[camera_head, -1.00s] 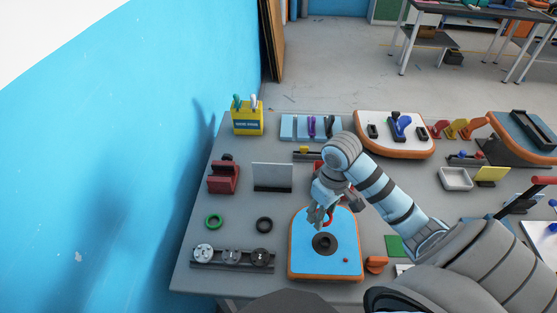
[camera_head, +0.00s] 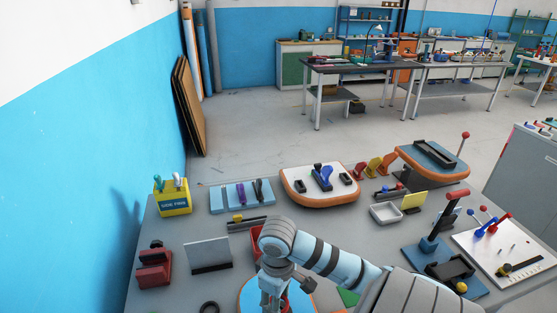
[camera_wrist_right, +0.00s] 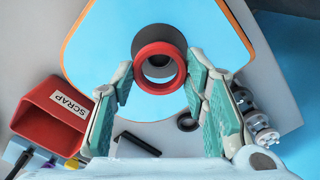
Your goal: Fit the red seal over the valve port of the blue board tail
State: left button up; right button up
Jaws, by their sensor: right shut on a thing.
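The red seal (camera_wrist_right: 138,66) is a ring between the fingers of my right gripper (camera_wrist_right: 160,78), which is shut on it. In the right wrist view the black valve port (camera_wrist_right: 160,36) shows behind the seal and is partly covered by it; I cannot tell whether they touch. The blue board tail (camera_wrist_right: 105,45), with an orange edge, lies under the gripper. In the head view the board tail (camera_head: 248,296) is mostly cut off by the lower edge and hidden by my right arm. My left gripper is not in view.
A red scrap bin (camera_wrist_right: 65,108) stands close to the board, and a black ring (camera_wrist_right: 188,123) lies near it. A grey upright plate (camera_head: 209,255), a red holder (camera_head: 154,268) and a yellow pen box (camera_head: 173,198) stand at the left. Another board (camera_head: 320,184) lies behind my arm.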

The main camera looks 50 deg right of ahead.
jog(key=shift+f, duration=0.85)
jog(key=shift+r, duration=0.15)
jog(key=shift+p, duration=0.3)
jog(key=shift+p, duration=0.5)
dwell(0.5)
